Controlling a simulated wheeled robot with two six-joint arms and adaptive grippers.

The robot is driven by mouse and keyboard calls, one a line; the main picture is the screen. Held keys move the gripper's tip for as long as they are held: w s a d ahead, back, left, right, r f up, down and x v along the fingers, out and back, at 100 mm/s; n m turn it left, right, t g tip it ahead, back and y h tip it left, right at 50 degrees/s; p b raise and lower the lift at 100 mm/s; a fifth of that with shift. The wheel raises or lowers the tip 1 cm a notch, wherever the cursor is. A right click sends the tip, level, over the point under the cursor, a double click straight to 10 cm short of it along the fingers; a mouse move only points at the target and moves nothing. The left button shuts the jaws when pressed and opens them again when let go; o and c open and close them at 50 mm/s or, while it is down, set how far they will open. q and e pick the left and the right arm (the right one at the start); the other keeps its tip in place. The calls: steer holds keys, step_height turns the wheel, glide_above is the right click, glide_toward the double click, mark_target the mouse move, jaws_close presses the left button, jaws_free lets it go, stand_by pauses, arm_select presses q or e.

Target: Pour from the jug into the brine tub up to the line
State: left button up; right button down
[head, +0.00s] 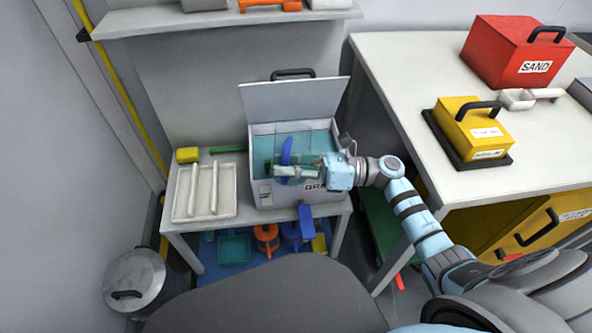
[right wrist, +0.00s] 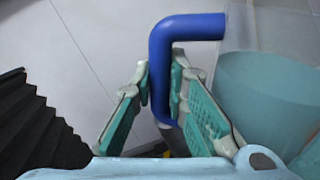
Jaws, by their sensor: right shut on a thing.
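The open tub (head: 262,192) is a pale box on the low table, with its lid (head: 293,100) raised at the back. Its inside looks teal; the arm partly hides its label, and I cannot make out a fill line. My right gripper (head: 287,171) is over the tub opening. It is shut on the blue handle (right wrist: 190,27) of the jug, whose see-through teal body (right wrist: 262,100) shows right of the fingers in the right wrist view. In the head view the blue handle (head: 286,150) shows above the tub. I cannot tell whether liquid is flowing. My left gripper is not in view.
A cream divided tray (head: 181,205), a yellow block (head: 187,155) and a green bar (head: 228,149) share the low table. A shelf (head: 150,23) is above. The right-hand table (head: 395,75) holds a red SAND box (head: 500,55) and a yellow case (head: 470,135).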

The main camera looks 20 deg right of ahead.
steer(key=shift+r, duration=0.1)
steer(key=shift+r, duration=0.3)
steer(key=shift+m, duration=0.3)
steer(key=shift+r+m+t+p, duration=0.3)
steer(key=shift+p, duration=0.15)
steer(key=shift+r, duration=0.1)
steer(key=shift+w+r+m, duration=0.1)
steer(key=shift+r+m, duration=0.05)
steer(key=shift+m, duration=0.15)
steer(key=shift+d+r, duration=0.1)
stand_by(0.4)
steer(key=shift+r+m+p, duration=0.2)
steer(key=shift+m+p, duration=0.1)
steer(key=shift+p, duration=0.1)
steer(key=shift+w+r, duration=0.1)
steer(key=shift+r, duration=0.05)
stand_by(0.3)
